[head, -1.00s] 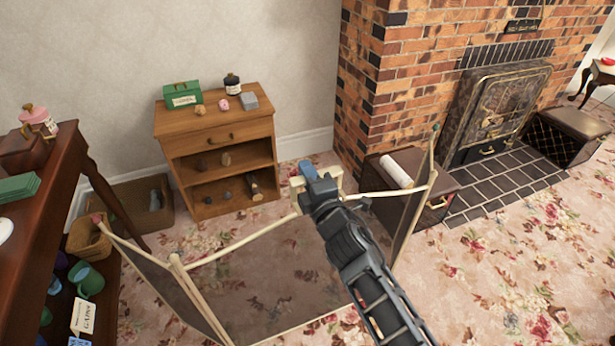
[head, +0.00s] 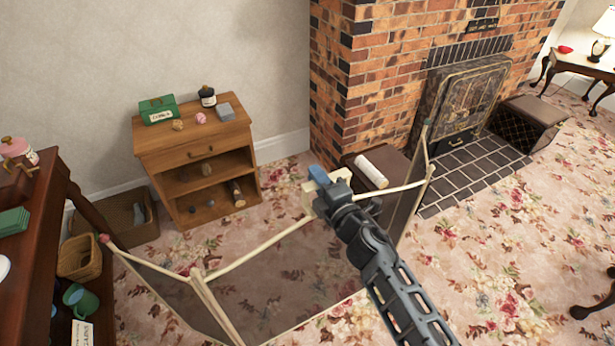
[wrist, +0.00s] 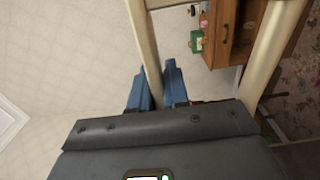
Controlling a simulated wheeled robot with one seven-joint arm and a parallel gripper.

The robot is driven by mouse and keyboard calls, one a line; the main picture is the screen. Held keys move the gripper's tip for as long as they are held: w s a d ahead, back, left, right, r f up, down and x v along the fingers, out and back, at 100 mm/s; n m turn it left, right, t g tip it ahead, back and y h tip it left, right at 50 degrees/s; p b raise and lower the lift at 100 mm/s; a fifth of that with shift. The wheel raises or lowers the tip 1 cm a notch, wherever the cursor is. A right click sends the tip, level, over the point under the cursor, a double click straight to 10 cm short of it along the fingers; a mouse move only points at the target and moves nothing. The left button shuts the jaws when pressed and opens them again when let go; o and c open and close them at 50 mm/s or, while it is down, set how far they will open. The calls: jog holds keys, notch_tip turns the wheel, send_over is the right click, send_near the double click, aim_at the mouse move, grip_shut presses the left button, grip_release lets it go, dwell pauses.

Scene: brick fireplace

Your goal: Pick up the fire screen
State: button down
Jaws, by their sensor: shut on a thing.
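The fire screen (head: 268,250) is a folding screen with cream rails and dark see-through mesh panels. It stands unfolded in front of me, with its left panel angled toward me and its right panel angled toward the hearth. My gripper (head: 322,184) is at the top of the screen, near the middle panel's right end. In the wrist view, the blue fingers (wrist: 158,88) are closed around a cream bar of the frame (wrist: 147,50). Whether the screen's feet touch the carpet is cut off from view.
A wooden shelf unit (head: 195,150) stands against the wall behind the screen. A dark table (head: 45,215) with a basket (head: 80,257) is close at left. A brown box with a white roll (head: 371,170) stands beside the brick fireplace (head: 400,60).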

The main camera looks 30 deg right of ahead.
jog(key=shift+s+d+r, duration=0.45)
jog(key=shift+d+r, duration=0.3)
jog(key=shift+d, duration=0.15)
jog(key=shift+s+d+r, duration=0.45)
jog(key=shift+d+r, duration=0.25)
jog(key=shift+d, duration=0.15)
